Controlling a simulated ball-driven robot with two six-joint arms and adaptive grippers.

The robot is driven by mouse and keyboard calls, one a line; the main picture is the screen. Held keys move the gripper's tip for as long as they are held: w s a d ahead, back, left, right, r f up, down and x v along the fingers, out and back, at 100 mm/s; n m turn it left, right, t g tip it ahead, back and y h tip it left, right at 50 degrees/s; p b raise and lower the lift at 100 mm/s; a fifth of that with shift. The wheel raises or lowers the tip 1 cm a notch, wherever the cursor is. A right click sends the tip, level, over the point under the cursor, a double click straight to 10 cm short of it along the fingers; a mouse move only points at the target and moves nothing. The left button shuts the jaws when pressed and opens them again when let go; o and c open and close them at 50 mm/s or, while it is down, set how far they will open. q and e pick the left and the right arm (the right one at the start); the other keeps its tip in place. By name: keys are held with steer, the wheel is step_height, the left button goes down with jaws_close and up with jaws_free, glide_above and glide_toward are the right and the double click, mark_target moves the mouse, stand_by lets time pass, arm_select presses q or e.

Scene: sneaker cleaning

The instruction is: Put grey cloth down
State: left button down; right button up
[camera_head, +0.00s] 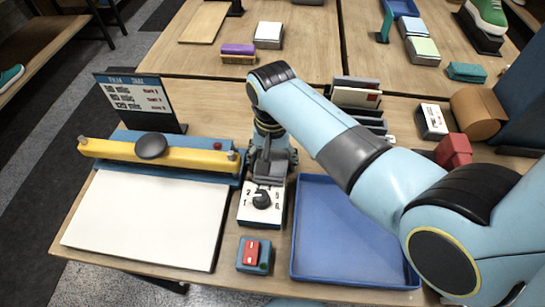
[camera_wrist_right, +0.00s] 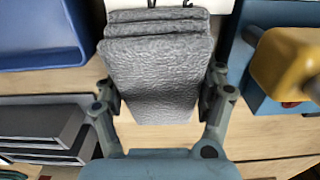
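The grey cloth (camera_wrist_right: 155,75) is a folded, textured bundle. In the right wrist view it sits between the two fingers of my right gripper (camera_wrist_right: 160,98), whose pads press against its sides. In the head view my right gripper (camera_head: 268,160) points down behind the white dial panel (camera_head: 251,214), between the yellow-barred press and the blue tray. The cloth is small and mostly hidden by the gripper there, so I cannot tell whether it touches the table. My left gripper is not in view.
The blue tray (camera_head: 345,262) is empty, right of the dial panel. The press (camera_head: 190,160) with its white board (camera_head: 150,215) stands left. A red-button box (camera_head: 254,255) is in front. Dark stacked holders (camera_head: 357,95) and a red block (camera_head: 453,150) stand behind and right.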

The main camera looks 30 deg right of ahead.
steer(key=c, duration=0.7)
steer(key=shift+r, duration=0.1)
